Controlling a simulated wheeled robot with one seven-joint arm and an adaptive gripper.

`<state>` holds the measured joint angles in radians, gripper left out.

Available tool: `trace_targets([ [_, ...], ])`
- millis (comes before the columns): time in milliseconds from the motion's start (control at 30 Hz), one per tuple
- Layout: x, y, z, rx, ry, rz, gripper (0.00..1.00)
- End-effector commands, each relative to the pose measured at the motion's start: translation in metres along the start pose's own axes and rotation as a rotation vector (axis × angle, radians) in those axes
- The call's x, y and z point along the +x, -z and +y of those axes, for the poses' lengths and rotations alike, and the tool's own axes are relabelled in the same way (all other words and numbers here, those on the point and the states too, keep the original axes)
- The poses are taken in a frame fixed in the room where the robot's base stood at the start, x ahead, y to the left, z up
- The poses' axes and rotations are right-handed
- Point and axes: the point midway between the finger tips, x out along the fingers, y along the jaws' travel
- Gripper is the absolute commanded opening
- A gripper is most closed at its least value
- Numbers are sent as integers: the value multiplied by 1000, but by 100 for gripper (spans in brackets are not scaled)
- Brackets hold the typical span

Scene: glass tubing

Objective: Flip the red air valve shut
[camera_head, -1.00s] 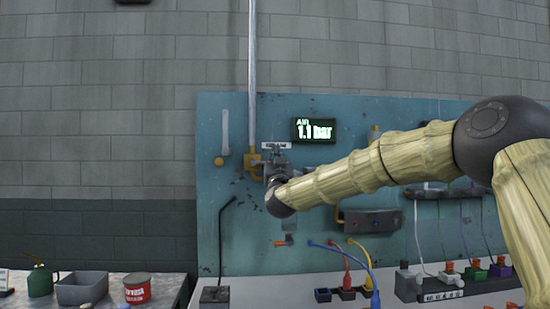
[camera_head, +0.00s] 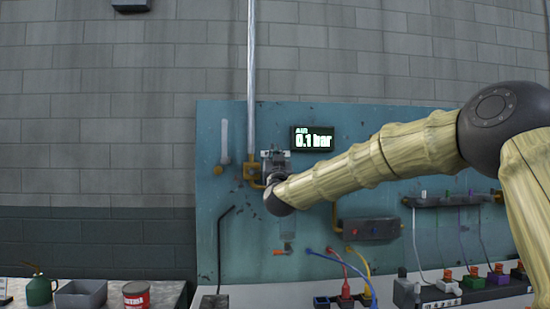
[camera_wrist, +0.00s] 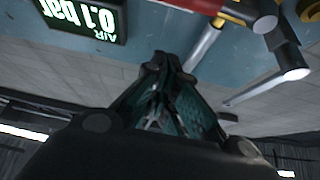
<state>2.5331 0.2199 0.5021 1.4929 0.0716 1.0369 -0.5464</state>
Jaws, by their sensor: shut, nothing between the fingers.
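The red air valve is hidden behind my wrist in the head view. In the wrist view a red part (camera_wrist: 243,9) shows at the top right edge, among grey metal fittings (camera_wrist: 268,22). It is cut off by the frame, so I cannot tell the lever's full angle. My gripper (camera_wrist: 165,65) is shut and empty in the wrist view, apart from the red part and to its left. In the head view it is at the board's pipe fitting, largely hidden by my wrist. The air display (camera_head: 312,139) reads 0.1 bar; it also shows upside down in the wrist view (camera_wrist: 85,18).
A vertical pipe (camera_head: 251,60) runs down to a yellow elbow (camera_head: 251,170) left of my wrist. A grey manifold (camera_head: 372,229) and coloured hoses are below my arm. A red can (camera_head: 136,295) stands on the bench at lower left.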

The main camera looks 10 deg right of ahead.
Motion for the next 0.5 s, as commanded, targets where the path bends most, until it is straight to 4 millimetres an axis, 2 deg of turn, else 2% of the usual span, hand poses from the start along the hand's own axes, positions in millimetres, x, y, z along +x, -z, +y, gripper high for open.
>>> trace_targets([
  [300,-51,-2,1,0,1,-1,0],
  [500,-78,-2,2,-1,1,-1,0],
])
